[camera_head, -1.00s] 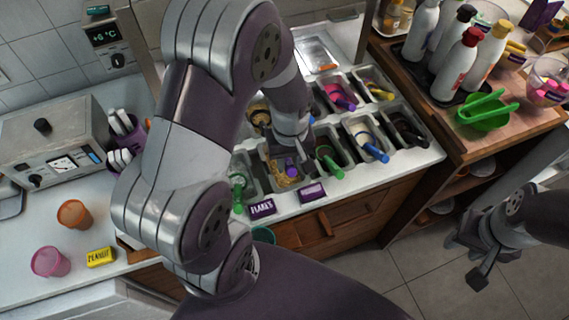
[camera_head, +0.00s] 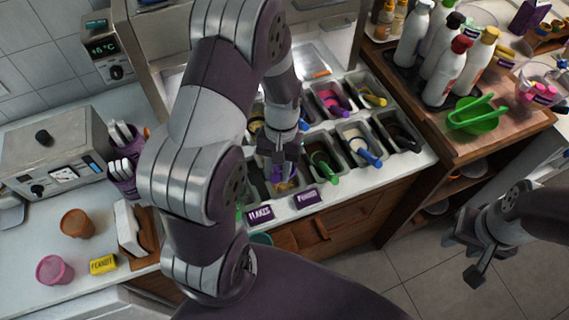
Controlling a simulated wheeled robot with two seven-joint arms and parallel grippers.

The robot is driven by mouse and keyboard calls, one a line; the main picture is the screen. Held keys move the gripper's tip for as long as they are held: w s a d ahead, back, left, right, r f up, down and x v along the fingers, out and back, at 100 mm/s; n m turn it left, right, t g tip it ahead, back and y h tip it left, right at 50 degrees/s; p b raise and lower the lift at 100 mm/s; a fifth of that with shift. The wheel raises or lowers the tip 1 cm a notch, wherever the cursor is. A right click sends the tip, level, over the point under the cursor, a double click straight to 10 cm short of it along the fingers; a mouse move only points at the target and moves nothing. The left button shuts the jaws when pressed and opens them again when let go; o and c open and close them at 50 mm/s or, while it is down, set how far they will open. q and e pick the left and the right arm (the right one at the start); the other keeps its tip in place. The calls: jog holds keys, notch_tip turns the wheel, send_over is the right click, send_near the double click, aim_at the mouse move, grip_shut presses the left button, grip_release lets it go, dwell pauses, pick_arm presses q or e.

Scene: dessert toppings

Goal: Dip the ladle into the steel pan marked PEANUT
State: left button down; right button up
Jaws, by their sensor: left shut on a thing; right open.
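My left gripper (camera_head: 280,150) points down over the front row of steel pans. It is shut on a thin thing, apparently the ladle, whose body is mostly hidden by the fingers and arm. Directly below is a steel pan (camera_head: 298,186) with yellowish contents and a bit of purple in it; I cannot tell whether the ladle touches the contents. A purple card (camera_head: 307,198) stands in front of this pan, its lettering too small to read surely. A yellow card reading PEANUT (camera_head: 103,265) lies on the left counter. My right gripper (camera_head: 470,262) is open and empty at the right.
Neighbouring pans hold a green-handled scoop (camera_head: 326,169), a blue-handled one (camera_head: 369,159) and a pink one (camera_head: 335,104). A FLAKES card (camera_head: 260,215) stands at the front. Several bottles (camera_head: 445,70) and a green bowl (camera_head: 478,118) stand on the wooden counter at right.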

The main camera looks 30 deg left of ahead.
pick_arm(q)
jog(key=w+a+r+m+t+y+p, duration=0.15)
jog(key=w+a+m+t+y, duration=0.3)
jog(key=m, duration=0.85)
jog(key=w+a+r+m+t+y+p, duration=0.15)
jog(key=w+a+m+t+y, duration=0.35)
jog(key=m, duration=0.9)
notch_tip(320, 180, down, 9)
jog(key=d+g+h+b, duration=0.1)
jog(key=d+g+b, duration=0.1)
jog(key=b, duration=0.6)
jog(key=shift+s+d+r, duration=0.1)
jog(key=shift+s+d, duration=0.25)
jog(key=shift+d, duration=0.5)
jog(key=shift+s+d+r, duration=0.1)
jog(key=shift+s+d, duration=0.3)
jog(key=shift+d, duration=0.5)
jog(key=shift+s+d+r, duration=0.1)
jog(key=shift+s+d, duration=0.25)
jog(key=shift+d, duration=0.5)
pick_arm(e)
jog(key=shift+f, duration=2.2)
pick_arm(q)
jog(key=shift+a, duration=0.1)
pick_arm(e)
jog(key=shift+r, duration=0.15)
